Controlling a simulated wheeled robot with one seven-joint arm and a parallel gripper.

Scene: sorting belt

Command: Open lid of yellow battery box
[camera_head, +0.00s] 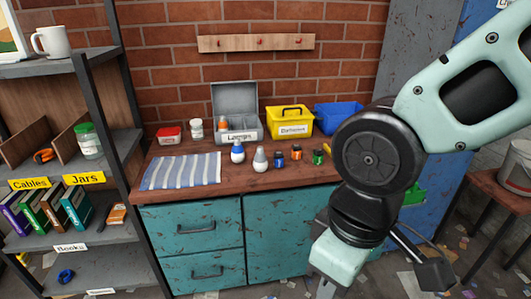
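The yellow battery box (288,120) stands at the back of the wooden worktop, against the brick wall. A white label is on its front and a black handle is on its top. Its lid looks shut. My arm hangs in the right half of the view, in front of and to the right of the box. Its pale wrist end runs down to the bottom edge, well apart from the box.
A grey lamp box (238,128) with a raised lid stands left of the yellow box, and a blue bin (337,115) stands right. Bulbs (260,158) and several small batteries (296,152) lie in front. A striped cloth (181,172) lies left. A shelf rack (98,110) is far left.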

